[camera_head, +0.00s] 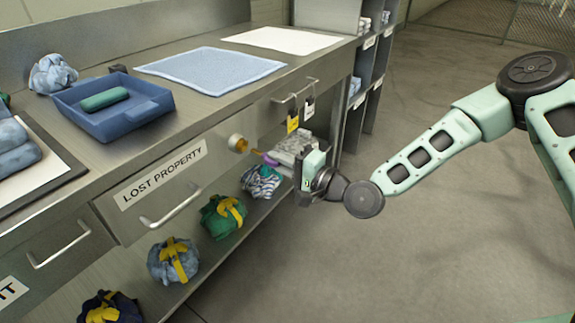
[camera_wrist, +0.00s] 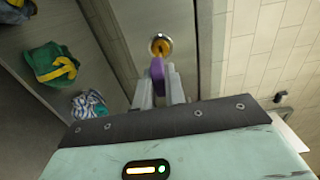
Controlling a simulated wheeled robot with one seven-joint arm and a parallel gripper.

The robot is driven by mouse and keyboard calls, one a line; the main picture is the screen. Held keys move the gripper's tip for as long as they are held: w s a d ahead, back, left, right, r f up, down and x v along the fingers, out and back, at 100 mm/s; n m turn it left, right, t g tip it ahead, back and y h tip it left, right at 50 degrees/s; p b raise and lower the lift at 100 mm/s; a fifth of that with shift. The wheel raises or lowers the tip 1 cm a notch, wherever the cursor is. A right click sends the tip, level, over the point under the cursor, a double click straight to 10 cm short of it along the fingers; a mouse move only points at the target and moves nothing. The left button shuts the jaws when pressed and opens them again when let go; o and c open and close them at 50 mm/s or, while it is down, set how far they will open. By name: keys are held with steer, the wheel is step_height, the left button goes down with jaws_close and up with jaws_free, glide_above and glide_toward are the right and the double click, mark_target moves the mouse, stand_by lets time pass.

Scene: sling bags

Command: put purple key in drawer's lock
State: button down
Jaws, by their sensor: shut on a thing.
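The purple key (camera_head: 269,158) is held between the fingertips of my gripper (camera_head: 282,157), in front of the drawer's lock. In the wrist view the key's purple head (camera_wrist: 157,71) stands between the two fingers (camera_wrist: 159,88). The drawer's lock (camera_head: 237,143) is a round brass-coloured cylinder on the front of the LOST PROPERTY drawer (camera_head: 140,205), right of the label. In the wrist view the lock (camera_wrist: 160,44) is straight beyond the key. The drawer is shut.
Several tied sling bags, including a green one (camera_head: 222,216), lie on the shelf below the drawer. A blue tray (camera_head: 112,108) and a blue cloth (camera_head: 210,69) lie on the counter. The floor at right is clear.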

mark_target(262, 154)
steer(key=shift+w+a, duration=0.3)
steer(key=shift+a, duration=0.1)
steer(key=shift+x, duration=1.95)
stand_by(1.1)
steer(key=c, duration=1.4)
jaws_free()
steer(key=v, duration=1.7)
steer(key=shift+s+d, duration=0.15)
